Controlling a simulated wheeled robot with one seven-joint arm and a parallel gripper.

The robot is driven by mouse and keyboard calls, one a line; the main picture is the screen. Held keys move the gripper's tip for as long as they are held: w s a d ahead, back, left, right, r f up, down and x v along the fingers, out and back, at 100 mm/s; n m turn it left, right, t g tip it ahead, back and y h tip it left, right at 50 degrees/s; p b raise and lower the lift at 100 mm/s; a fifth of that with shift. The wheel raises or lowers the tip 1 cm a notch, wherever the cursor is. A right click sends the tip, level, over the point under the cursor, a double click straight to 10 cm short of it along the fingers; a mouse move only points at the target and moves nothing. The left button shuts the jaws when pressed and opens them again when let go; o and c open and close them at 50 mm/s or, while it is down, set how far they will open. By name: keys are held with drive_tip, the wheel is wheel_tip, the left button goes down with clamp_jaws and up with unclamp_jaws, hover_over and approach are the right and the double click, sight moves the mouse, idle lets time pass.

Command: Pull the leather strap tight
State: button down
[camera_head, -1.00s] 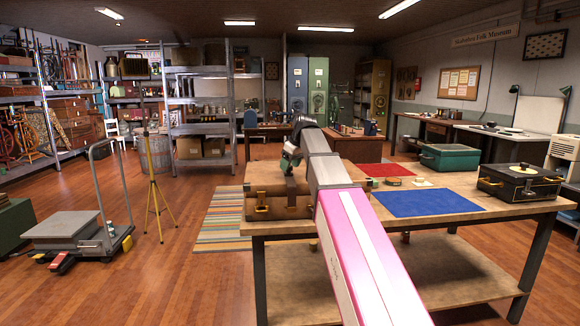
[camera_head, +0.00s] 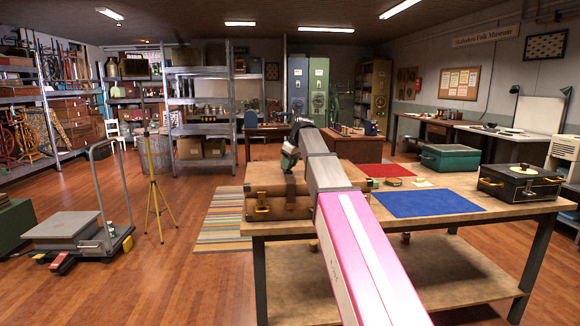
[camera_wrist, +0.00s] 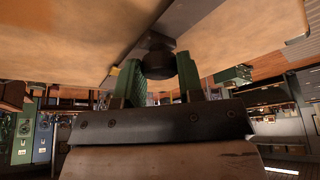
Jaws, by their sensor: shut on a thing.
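A tan leather suitcase (camera_head: 265,180) lies on the left end of the workbench. A dark leather strap (camera_head: 290,188) runs over its lid and down the front. In the wrist view the strap (camera_wrist: 185,17) crosses the tan lid as a dark band and leads to a dark rounded piece between the green fingers. My gripper (camera_wrist: 159,72) is shut on this piece, seemingly the strap's end. In the head view my gripper (camera_head: 289,162) is low over the lid, close behind the strap's front part. My wrist hides part of the suitcase's right side.
The workbench (camera_head: 500,215) also bears a blue mat (camera_head: 425,203), a red mat (camera_head: 382,171), a green case (camera_head: 448,157) and a black case (camera_head: 518,183). Floor left of the bench is mostly open, with a yellow tripod (camera_head: 154,195) and a cart (camera_head: 75,230).

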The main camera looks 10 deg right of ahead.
drive_tip(key=shift+w, duration=0.2)
drive_tip(key=c, duration=0.7)
unclamp_jaws()
drive_tip(key=shift+c, duration=0.2)
drive_tip(key=shift+r, duration=0.1)
drive_tip(key=v, duration=1)
drive_tip(key=shift+s+r, duration=0.15)
drive_tip(key=shift+r, duration=0.1)
drive_tip(key=shift+d, duration=0.15)
